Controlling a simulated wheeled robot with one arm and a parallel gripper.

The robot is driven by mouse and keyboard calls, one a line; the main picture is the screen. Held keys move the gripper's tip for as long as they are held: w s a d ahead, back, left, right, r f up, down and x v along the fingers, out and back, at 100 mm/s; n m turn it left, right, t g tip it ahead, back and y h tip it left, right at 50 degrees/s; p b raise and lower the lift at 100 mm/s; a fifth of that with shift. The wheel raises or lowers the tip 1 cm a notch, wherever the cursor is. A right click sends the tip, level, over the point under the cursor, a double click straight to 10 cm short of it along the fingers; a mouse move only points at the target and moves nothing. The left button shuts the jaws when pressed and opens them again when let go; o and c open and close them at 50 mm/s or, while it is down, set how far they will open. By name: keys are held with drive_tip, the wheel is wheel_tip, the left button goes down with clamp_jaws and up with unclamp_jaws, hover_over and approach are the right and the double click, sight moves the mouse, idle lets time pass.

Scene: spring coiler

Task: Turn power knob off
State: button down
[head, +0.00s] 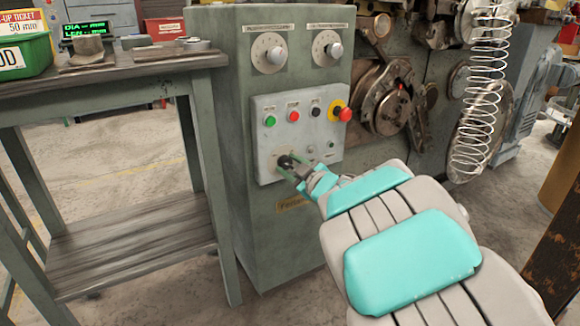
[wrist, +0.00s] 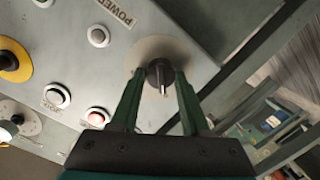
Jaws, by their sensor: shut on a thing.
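The power knob (wrist: 159,73) is a black rotary knob with a white pointer line on a round, pale plate. In the wrist view it sits between the two green fingers of my gripper (wrist: 160,76), which is shut on it. The white line points down toward my gripper's palm. In the head view my gripper (head: 290,165) reaches the lower left of the grey control panel (head: 270,139), and its fingers mostly hide the knob. A "POWER" label (wrist: 114,11) shows above and left of the knob in the wrist view.
The panel also carries a green button (head: 270,121), a red button (head: 294,117), a black button (head: 316,112) and a red emergency stop (head: 344,114) on yellow. Two dials sit above. A wooden-topped bench (head: 130,62) stands left; a coiled spring (head: 481,95) hangs right.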

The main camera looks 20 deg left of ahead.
drive_tip(key=shift+c, duration=1.9)
unclamp_jaws()
drive_tip(key=shift+s+d, duration=0.1)
drive_tip(key=shift+s+d+r, duration=0.2)
drive_tip(key=shift+s+d, duration=0.2)
drive_tip(key=shift+d, duration=0.05)
drive_tip(key=v, duration=0.6)
drive_tip(key=shift+p, duration=0.3)
drive_tip(key=shift+d+f, duration=0.1)
drive_tip(key=shift+d, duration=0.05)
